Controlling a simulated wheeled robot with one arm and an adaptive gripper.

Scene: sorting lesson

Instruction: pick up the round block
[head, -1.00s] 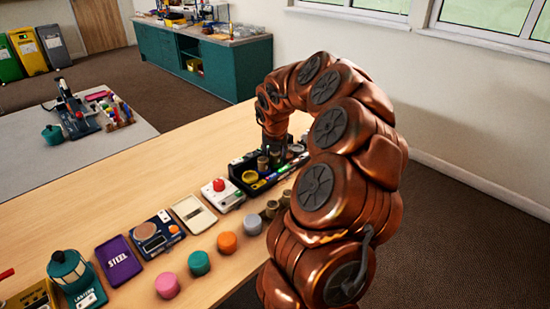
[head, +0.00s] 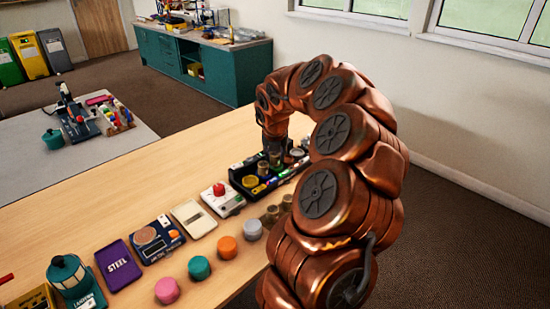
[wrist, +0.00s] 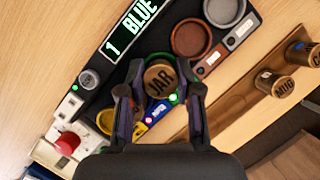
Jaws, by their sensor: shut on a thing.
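A round wooden block with JAR on its top (wrist: 160,79) sits between the two fingers of my gripper (wrist: 163,90) in the wrist view. The fingers are shut on its sides. In the head view my gripper (head: 273,148) is low over the dark tray (head: 237,178) at the table's right side, and the arm partly covers that area. I cannot tell whether the block is clear of the tray. Two more round wooden blocks stand at the right in the wrist view, one marked MUG (wrist: 274,84) and one beyond it (wrist: 303,54).
Pink (head: 167,290), teal (head: 199,268), orange (head: 227,246) and grey (head: 253,229) round blocks line the table's near edge.

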